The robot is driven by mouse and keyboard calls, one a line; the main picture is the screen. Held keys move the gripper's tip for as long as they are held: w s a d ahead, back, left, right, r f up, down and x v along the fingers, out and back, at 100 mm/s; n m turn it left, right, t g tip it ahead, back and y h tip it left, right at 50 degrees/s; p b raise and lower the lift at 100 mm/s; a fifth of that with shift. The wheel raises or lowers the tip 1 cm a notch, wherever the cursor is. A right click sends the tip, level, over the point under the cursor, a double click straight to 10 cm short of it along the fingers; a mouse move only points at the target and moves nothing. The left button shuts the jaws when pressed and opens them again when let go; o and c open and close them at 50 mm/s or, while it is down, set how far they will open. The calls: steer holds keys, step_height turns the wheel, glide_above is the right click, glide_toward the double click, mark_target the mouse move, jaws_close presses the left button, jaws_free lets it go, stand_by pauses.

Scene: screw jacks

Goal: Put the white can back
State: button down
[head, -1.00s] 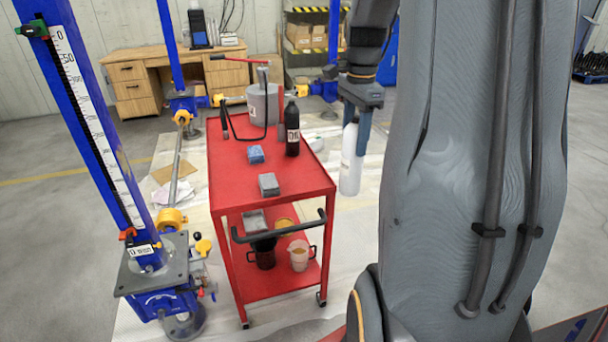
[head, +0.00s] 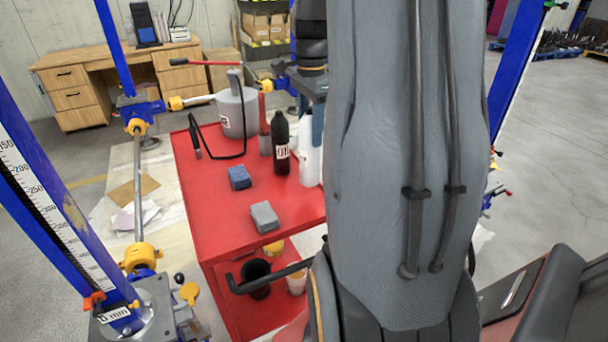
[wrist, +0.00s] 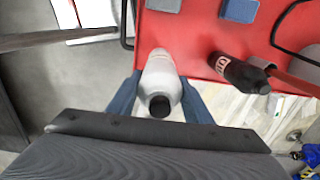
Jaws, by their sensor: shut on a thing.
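The white can (head: 307,158) is a white bottle with a black cap, and it stands roughly upright. My gripper (wrist: 160,97) is shut on it, with one blue finger on each side in the wrist view. In the head view it shows at the right side of the red cart (head: 215,240), next to the black bottle (head: 281,150), partly behind my arm. I cannot tell whether its base touches the cart top. The wrist view shows it over the cart's edge, with floor beside it.
On the cart top are a blue sponge (head: 239,178), a grey sponge (head: 264,216) and a grey canister pump (head: 237,113) with a black hose. A dark mug (head: 257,277) is on the lower shelf. Blue jack posts stand around the cart.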

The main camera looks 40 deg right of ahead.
mark_target(311, 156)
steer(key=shift+s+f+p, duration=0.1)
steer(key=shift+f+p, duration=0.6)
steer(key=shift+f, duration=3.4)
steer(key=c, duration=0.9)
jaws_free()
